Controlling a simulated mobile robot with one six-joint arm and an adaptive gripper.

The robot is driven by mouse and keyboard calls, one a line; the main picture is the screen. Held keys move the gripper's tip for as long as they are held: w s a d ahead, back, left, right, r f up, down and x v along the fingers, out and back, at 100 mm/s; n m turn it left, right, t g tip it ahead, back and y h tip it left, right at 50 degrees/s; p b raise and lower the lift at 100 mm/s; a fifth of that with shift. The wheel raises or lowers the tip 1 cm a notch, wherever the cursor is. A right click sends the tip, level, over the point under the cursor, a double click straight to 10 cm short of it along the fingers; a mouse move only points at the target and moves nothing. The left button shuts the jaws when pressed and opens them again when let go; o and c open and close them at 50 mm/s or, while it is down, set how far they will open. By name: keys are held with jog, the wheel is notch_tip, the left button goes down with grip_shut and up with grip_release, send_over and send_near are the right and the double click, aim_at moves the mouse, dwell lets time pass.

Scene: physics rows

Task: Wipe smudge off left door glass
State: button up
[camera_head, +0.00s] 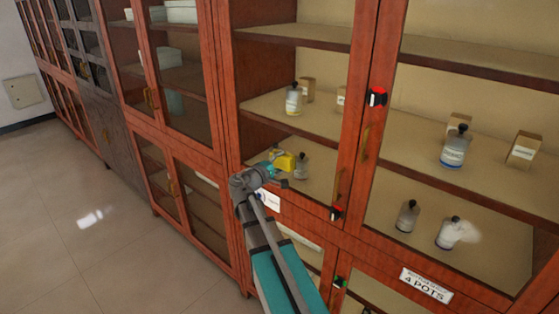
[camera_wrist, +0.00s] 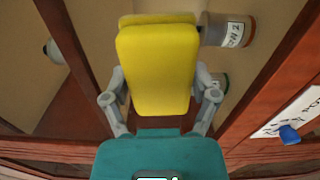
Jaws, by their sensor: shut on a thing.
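My gripper (camera_head: 273,168) is shut on a yellow sponge (camera_head: 284,161), in front of the lower part of the left door glass (camera_head: 290,130). In the wrist view the sponge (camera_wrist: 156,70) sits between both fingers of my gripper (camera_wrist: 160,98) and hides much of the glass behind it. I cannot tell whether the sponge touches the glass. A whitish blurred smudge (camera_head: 467,231) shows low on the right door glass (camera_head: 460,100), in front of a bottle. I see no clear smudge on the left door glass, though my gripper and sponge cover part of it.
Bottles (camera_head: 293,99) and small boxes (camera_head: 524,149) stand on shelves behind the glass. A "4 POTS" label (camera_head: 426,285) is below. The floor (camera_head: 100,240) at left is clear.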

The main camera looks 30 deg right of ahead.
aim_at(286, 166)
jog(key=shift+s+d, duration=0.1)
jog(key=shift+s, duration=0.1)
jog(key=shift+s+d, duration=0.25)
jog(key=shift+s, duration=0.5)
jog(key=shift+s+d, duration=0.25)
jog(key=shift+s, duration=0.5)
jog(key=shift+w, duration=0.2)
jog(key=shift+w+a, duration=0.35)
jog(key=shift+w, duration=0.35)
jog(key=shift+w+a, duration=0.3)
jog(key=shift+w, duration=0.35)
jog(key=shift+w+a+r, duration=0.1)
jog(key=shift+w+a, duration=0.1)
jog(key=shift+w, duration=0.6)
jog(key=shift+w+a, duration=0.2)
jog(key=shift+w, duration=0.55)
jog(key=shift+w, duration=0.15)
jog(key=shift+w+a, duration=0.3)
jog(key=shift+w, duration=0.4)
jog(key=shift+w+a, duration=0.3)
jog(key=shift+w, duration=0.35)
